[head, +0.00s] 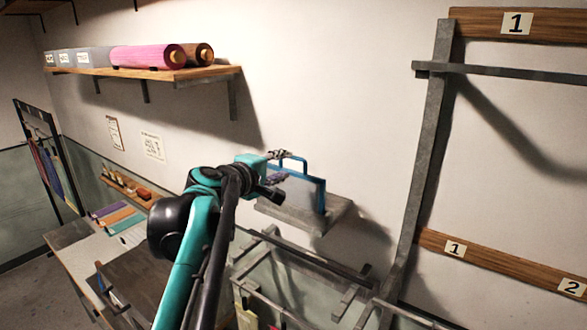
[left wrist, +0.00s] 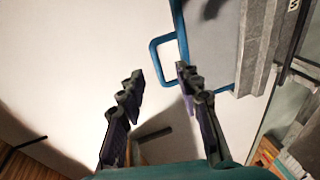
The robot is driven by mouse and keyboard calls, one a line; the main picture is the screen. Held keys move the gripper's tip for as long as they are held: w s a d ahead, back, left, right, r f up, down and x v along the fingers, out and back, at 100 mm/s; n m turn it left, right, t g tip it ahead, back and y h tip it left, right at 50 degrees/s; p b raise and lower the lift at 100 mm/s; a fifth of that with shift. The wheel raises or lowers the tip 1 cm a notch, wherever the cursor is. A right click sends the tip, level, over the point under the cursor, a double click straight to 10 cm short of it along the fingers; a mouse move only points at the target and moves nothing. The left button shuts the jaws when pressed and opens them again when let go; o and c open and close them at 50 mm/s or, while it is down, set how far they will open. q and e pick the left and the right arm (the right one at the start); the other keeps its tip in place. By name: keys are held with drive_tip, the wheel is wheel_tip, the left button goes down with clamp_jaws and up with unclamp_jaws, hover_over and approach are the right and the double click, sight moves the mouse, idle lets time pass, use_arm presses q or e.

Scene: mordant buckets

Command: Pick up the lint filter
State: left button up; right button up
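The lint filter (head: 308,194) is a pale panel with a blue frame and a blue loop handle on top. It stands upright on a small grey wall shelf (head: 335,212) in the head view. My left gripper (head: 279,167) is at the filter's upper left, near the handle, and covers part of the panel. In the left wrist view, the gripper (left wrist: 160,74) is open with nothing between its fingers. The blue handle (left wrist: 154,52) shows just beyond the fingertips; I cannot tell the exact gap. My right gripper is in neither view.
A grey metal post (head: 425,150) with numbered wooden boards (head: 490,258) stands at right. Metal rails (head: 310,258) lie below the filter's shelf. The wall above the filter is bare.

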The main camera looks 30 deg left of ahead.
sight(292, 158)
use_arm(q)
drive_tip(key=x, duration=0.2)
drive_tip(key=a+p+x, duration=0.1)
drive_tip(key=x, duration=0.2)
drive_tip(key=p+x, duration=0.1)
drive_tip(key=x, duration=0.1)
drive_tip(key=shift+w+a+r, duration=0.15)
drive_tip(key=shift+w+r, duration=0.15)
drive_tip(key=shift+w, duration=0.15)
drive_tip(key=shift+w+a+f, duration=0.1)
drive_tip(key=shift+w+f, duration=0.05)
drive_tip(key=shift+w, duration=0.1)
drive_tip(key=shift+s, duration=0.1)
drive_tip(key=shift+s, duration=0.1)
drive_tip(key=c, duration=0.4)
clamp_jaws()
